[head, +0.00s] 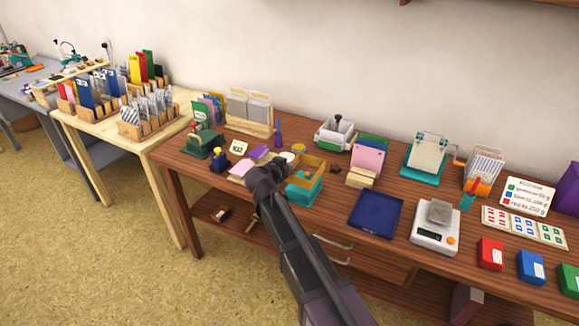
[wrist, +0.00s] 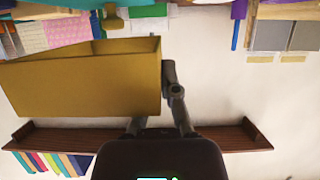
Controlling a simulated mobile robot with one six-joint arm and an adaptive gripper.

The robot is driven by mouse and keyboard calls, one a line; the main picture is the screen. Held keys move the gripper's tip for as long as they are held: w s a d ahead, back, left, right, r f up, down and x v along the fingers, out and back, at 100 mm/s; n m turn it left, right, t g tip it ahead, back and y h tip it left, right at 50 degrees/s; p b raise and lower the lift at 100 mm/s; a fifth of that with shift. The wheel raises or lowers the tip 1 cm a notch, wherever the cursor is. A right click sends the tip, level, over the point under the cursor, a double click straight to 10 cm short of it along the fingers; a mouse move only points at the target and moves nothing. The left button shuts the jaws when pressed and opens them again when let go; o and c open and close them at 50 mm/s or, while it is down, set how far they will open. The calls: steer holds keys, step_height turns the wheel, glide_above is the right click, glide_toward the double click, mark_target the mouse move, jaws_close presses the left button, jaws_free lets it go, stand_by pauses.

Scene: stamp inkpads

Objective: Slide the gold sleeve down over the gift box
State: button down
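The gold sleeve (head: 317,173) is an open rectangular band. In the head view it is over a teal box (head: 303,193), which looks like the gift box; whether they touch or overlap cannot be told. My gripper (head: 283,170) is at the sleeve's left side. In the wrist view the sleeve (wrist: 80,85) fills the left part. One finger of my gripper (wrist: 152,85) shows at its right edge, and the other is mostly hidden behind the sleeve. My gripper appears shut on the sleeve's wall.
A blue tray (head: 376,215) and a scale (head: 436,228) stand to the right. Pink and purple pads (head: 241,167), a green press (head: 203,142) and a purple bottle (head: 278,133) are to the left. A card holder (head: 362,178) stands close behind right.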

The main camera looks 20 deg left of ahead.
steer(key=shift+f+b, duration=1.15)
steer(key=shift+f, duration=0.25)
steer(key=shift+f+b, duration=1.2)
steer(key=shift+b, duration=0.05)
stand_by(2.8)
steer(key=c, duration=0.7)
jaws_free()
steer(key=shift+r, duration=0.15)
steer(key=shift+r+p, duration=3.4)
steer(key=shift+p, duration=0.15)
